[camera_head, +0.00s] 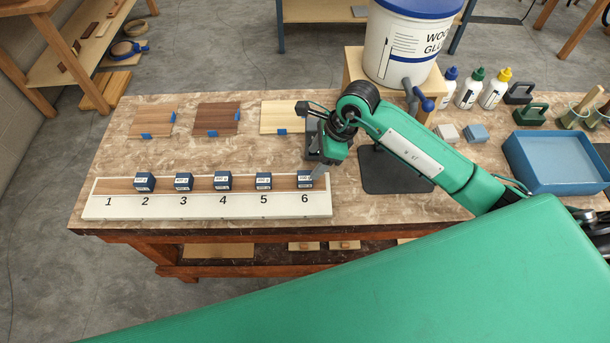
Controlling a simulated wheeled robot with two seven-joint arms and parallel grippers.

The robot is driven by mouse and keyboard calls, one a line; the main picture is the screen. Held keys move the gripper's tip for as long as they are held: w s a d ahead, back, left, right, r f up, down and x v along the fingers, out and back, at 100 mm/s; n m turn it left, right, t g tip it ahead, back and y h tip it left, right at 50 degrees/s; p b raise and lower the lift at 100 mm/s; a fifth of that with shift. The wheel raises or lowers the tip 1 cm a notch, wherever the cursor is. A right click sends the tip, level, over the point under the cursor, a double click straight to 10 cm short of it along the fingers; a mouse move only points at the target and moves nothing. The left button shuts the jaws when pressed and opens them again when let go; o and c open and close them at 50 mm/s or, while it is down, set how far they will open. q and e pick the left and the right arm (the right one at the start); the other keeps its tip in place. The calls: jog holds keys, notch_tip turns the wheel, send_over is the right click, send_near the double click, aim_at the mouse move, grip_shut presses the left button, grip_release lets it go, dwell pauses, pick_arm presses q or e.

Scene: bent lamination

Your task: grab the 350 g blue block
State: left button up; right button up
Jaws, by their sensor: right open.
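Several dark blue blocks with white labels stand in a row in a white-and-wood rack (150,209) on the bench. They stand at the numbers 2 (145,182), 3 (184,182), 4 (222,181), 5 (263,181) and 6 (304,180). Place 1 has no block. The labels are too small to read, so I cannot tell which block is 350 g. My right gripper (318,171) points down at the rack's right end, close beside the block at 6. It is open, with no block seen in it. Whether it touches that block is unclear. My left gripper is out of view.
Wood sheets with blue tabs (217,118) lie behind the rack. A glue bucket (405,45) on a wooden stand, bottles (468,88) and a blue tray (560,160) are at the right. A dark mat (385,180) lies right of the gripper.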

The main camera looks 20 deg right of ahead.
aim_at(305, 176)
jog(key=shift+x, duration=0.8)
jog(key=p+x, duration=0.1)
jog(key=x, duration=0.2)
jog(key=p+x, duration=0.1)
jog(key=shift+s+a+f+p, duration=0.25)
jog(key=shift+s+p, duration=0.05)
jog(key=shift+s, duration=0.1)
jog(key=shift+a+f, duration=0.1)
jog(key=shift+f, duration=0.3)
jog(key=shift+w, duration=0.1)
jog(key=shift+c, duration=0.4)
jog(key=c, duration=1.1)
jog(key=shift+c, duration=0.6)
jog(key=shift+r, duration=0.15)
